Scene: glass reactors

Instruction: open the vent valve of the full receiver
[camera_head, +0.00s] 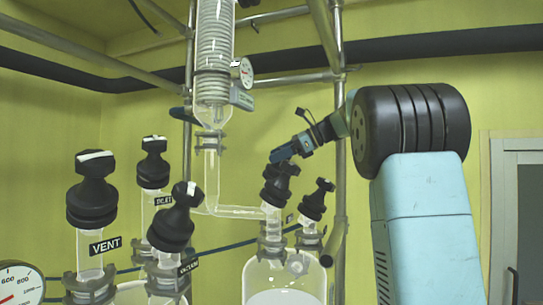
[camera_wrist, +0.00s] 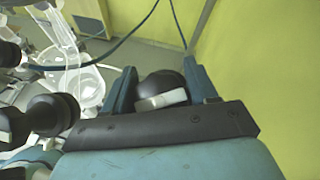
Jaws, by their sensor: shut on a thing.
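My gripper (camera_head: 283,157) is at the top of a black valve knob (camera_head: 277,188) on the right-hand glass receiver (camera_head: 262,272). In the wrist view my gripper (camera_wrist: 161,86) has its blue fingers on both sides of a round black knob (camera_wrist: 160,84) with a white bar. The bar lies across the view, slightly tilted. The right-hand receiver shows pale contents at the picture's lower edge. No label is readable on the held knob. A black knob labelled VENT (camera_head: 92,190) stands on the left-hand receiver, apart from my gripper.
Another black knob (camera_head: 317,200) stands close right of the held one. Knobs by the INLET label (camera_head: 153,163) and the VACUUM label (camera_head: 175,217) crowd the left. A coiled glass condenser (camera_head: 213,50) hangs above. Metal frame pipes (camera_head: 340,130) pass near my arm.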

